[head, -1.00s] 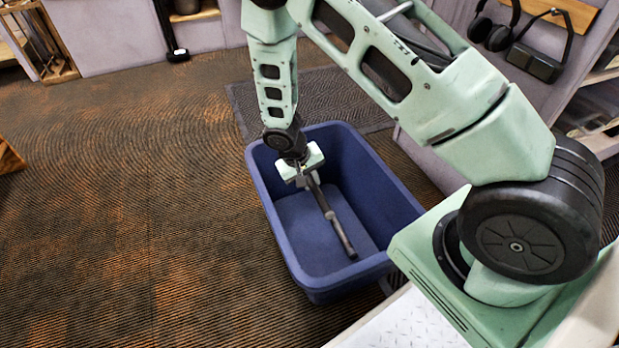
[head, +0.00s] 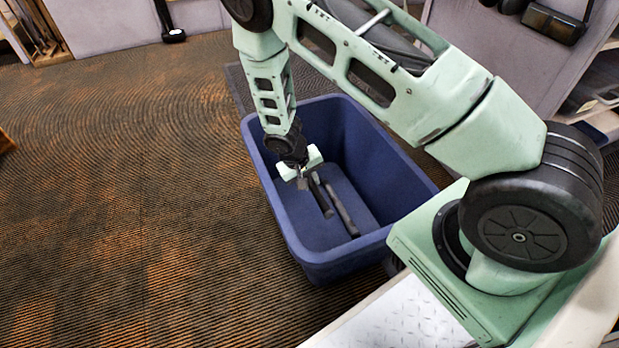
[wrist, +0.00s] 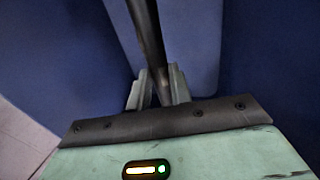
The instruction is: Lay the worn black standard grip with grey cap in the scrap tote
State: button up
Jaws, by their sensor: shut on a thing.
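The blue scrap tote (head: 407,200) stands on the floor, open at the top. My gripper (head: 303,178) is inside its opening, near the left wall, and points down. It is shut on a worn black grip (head: 322,199), which slants down and to the right. The wrist view shows the dark grip (wrist: 147,30) running up from between the fingers (wrist: 158,92). A grey cap cannot be made out. A second dark stick-like shape (head: 343,211) shows beside the held grip, low in the tote; I cannot tell how far apart they are.
Patterned brown carpet (head: 130,200) lies clear to the left. A dark mat (head: 238,85) lies behind the tote. Shelving (head: 590,95) stands at the right. The tote's walls rise close around my gripper.

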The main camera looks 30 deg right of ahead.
jog(key=shift+f, duration=0.1)
dwell(0.8)
jog(key=o, duration=1)
jog(key=s+p+v, duration=0.1)
jog(key=p+v, duration=0.6)
jog(key=v, duration=1)
jog(key=shift+w+r, duration=0.2)
jog(key=shift+w, duration=0.2)
